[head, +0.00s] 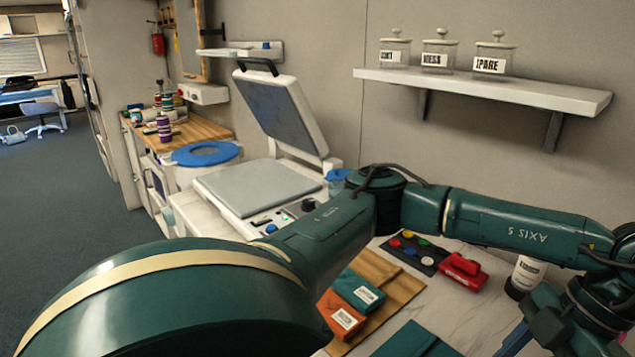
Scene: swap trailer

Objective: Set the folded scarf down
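A flat teal cloth (415,342) lies at the bottom edge of the head view on the pale counter and is cut off by the frame. It may be the folded scarf, but I cannot be sure. My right gripper is not in view.
A heat press (262,183) stands open on the counter behind my arm. A shelf (490,88) holds labelled jars. Pale counter shows between these.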

